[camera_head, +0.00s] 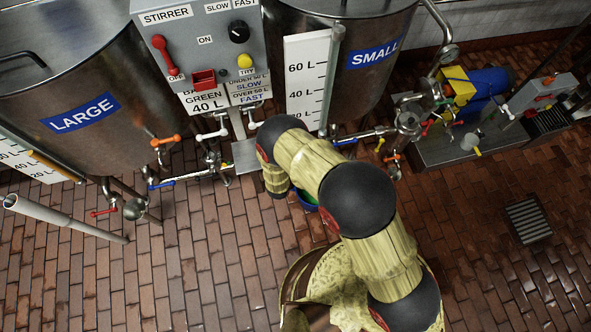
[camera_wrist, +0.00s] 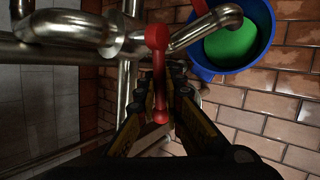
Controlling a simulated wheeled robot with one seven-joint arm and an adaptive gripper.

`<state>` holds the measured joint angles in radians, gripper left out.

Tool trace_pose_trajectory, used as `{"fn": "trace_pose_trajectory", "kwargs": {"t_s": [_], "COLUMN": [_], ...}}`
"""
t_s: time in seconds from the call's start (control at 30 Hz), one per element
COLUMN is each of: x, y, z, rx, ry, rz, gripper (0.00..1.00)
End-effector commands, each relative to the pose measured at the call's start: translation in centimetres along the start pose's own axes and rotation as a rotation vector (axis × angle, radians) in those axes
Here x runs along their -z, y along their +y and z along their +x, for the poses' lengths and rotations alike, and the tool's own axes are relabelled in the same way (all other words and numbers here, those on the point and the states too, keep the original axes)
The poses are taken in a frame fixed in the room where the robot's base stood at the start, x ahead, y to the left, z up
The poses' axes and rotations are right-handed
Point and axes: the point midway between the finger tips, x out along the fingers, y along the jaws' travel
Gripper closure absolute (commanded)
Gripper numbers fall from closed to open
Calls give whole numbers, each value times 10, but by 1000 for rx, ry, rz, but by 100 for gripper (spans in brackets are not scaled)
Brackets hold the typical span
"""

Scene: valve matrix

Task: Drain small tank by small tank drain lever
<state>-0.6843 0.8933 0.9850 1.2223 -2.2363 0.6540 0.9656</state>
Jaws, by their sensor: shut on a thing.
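The small tank (camera_head: 397,22) is a steel vessel with a blue SMALL label, at the upper middle of the head view. In the wrist view a red lever (camera_wrist: 158,72) hangs below a steel pipe (camera_wrist: 135,62), with a round knob at each end. I take it as the drain lever. My gripper (camera_wrist: 162,100) is shut on this lever, with a finger on each side of its lower part. My arm hides the gripper and this lever in the head view.
A blue bucket (camera_wrist: 206,72) with green content stands right of the lever, below a bent steel spout (camera_wrist: 222,18). The large tank (camera_head: 60,85) and stirrer panel (camera_head: 205,45) stand left. A pump (camera_head: 485,85) stands right. The front brick floor is mostly clear.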

Motion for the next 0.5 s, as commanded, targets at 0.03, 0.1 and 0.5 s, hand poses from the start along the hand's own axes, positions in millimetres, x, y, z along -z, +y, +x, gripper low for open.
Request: {"fn": "trace_pose_trajectory", "kwargs": {"t_s": [0.03, 0.1, 0.5], "x": [1, 2, 2], "y": [0, 0, 0], "z": [0, 0, 0], "rx": [1, 2, 2], "ry": [5, 10, 12], "rz": [3, 7, 9], "gripper": [100, 100, 90]}}
